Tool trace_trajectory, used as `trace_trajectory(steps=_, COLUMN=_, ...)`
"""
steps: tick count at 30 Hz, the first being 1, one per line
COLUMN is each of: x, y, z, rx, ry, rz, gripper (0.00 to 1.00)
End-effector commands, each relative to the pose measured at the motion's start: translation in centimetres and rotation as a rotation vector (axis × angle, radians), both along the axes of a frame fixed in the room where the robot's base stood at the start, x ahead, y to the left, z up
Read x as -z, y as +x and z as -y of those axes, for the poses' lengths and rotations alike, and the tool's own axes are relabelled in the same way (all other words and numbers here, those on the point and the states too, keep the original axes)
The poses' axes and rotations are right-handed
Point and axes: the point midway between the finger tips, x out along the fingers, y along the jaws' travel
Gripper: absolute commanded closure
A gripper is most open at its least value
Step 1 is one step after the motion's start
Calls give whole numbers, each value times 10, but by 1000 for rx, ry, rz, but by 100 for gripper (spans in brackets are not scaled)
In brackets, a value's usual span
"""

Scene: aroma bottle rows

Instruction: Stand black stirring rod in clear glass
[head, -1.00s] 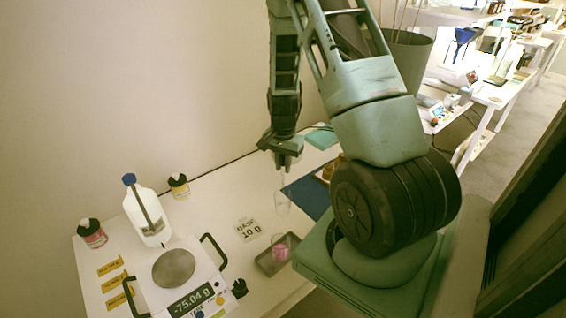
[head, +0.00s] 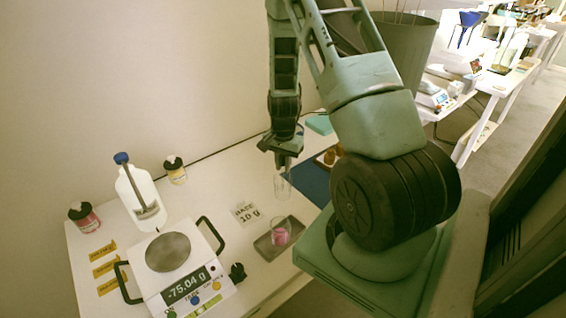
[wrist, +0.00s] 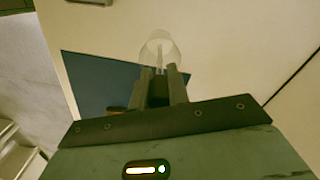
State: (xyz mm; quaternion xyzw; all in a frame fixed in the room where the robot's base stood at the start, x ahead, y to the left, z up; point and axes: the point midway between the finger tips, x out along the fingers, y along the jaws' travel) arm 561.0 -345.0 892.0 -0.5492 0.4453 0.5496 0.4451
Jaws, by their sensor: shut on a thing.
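The clear glass (head: 283,187) stands on the white table, left of the blue mat's edge in the head view. In the wrist view the glass (wrist: 158,44) shows just beyond my fingertips. My gripper (head: 284,161) points down right above the glass rim. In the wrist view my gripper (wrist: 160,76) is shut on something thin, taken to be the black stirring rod. The rod is hardly visible between the fingers; a faint narrow line shows inside the glass outline. I cannot tell how far the rod's lower end reaches into the glass.
A beaker with pink contents (head: 281,233) stands in a grey tray (head: 264,250) in front of the glass. A balance (head: 190,275), a white wash bottle (head: 140,195) and two small jars stand to the left. A card (head: 245,212) lies beside the glass.

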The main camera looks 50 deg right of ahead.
Motion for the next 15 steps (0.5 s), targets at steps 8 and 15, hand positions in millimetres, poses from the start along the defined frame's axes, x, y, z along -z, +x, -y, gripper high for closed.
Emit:
trace_trajectory(steps=8, x=12, y=0, z=0, rx=0, ry=0, rz=0, gripper=99)
trace_trajectory(steps=15, x=11, y=0, z=0, rx=0, ry=0, rz=0, gripper=80)
